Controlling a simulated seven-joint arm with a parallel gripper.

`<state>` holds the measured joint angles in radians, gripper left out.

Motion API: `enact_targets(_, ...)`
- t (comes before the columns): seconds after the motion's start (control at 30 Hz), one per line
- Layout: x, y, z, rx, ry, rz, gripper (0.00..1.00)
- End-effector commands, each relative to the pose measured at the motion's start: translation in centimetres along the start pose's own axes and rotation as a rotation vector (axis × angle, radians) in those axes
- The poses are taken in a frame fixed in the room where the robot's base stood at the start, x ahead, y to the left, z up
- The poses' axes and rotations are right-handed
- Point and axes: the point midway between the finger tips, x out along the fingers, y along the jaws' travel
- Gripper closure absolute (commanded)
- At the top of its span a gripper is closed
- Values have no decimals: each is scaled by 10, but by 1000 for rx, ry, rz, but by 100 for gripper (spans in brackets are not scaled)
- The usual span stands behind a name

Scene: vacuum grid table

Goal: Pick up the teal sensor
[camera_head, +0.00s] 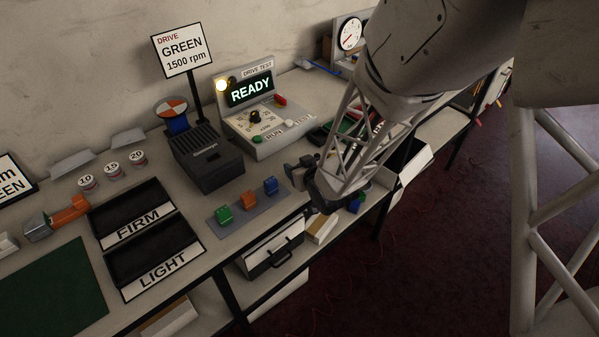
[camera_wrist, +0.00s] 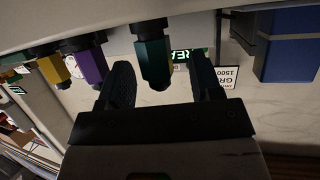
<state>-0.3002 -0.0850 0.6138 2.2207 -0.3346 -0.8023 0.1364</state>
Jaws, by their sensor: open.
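The teal sensor (camera_wrist: 152,55) is a dark faceted body in the wrist view, near the top centre. That view is turned upside down, and the sensor's base meets a pale surface at the top edge. My gripper (camera_wrist: 161,64) is open, with one dark finger on each side of the sensor in the picture. I cannot tell whether the sensor is between the fingers or beyond them. In the head view my gripper (camera_head: 300,174) is at the bench's front edge, right of centre. I cannot make out the teal sensor there.
A purple piece (camera_wrist: 90,66) and a yellow piece (camera_wrist: 54,69) stand left of the teal sensor in the wrist view. A blue box (camera_wrist: 292,45) is at the right. In the head view, green, orange and blue blocks sit on a grey plate (camera_head: 236,218) left of my gripper.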

Motion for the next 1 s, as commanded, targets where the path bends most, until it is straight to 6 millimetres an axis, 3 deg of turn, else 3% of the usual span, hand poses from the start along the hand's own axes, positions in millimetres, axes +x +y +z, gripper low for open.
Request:
enact_targets(0.2,0,0,0,0,0,0,44)
enact_targets(0.53,0,0,0,0,0,0,95)
enact_targets(1.0,-2,0,-5,-1,1,0,95)
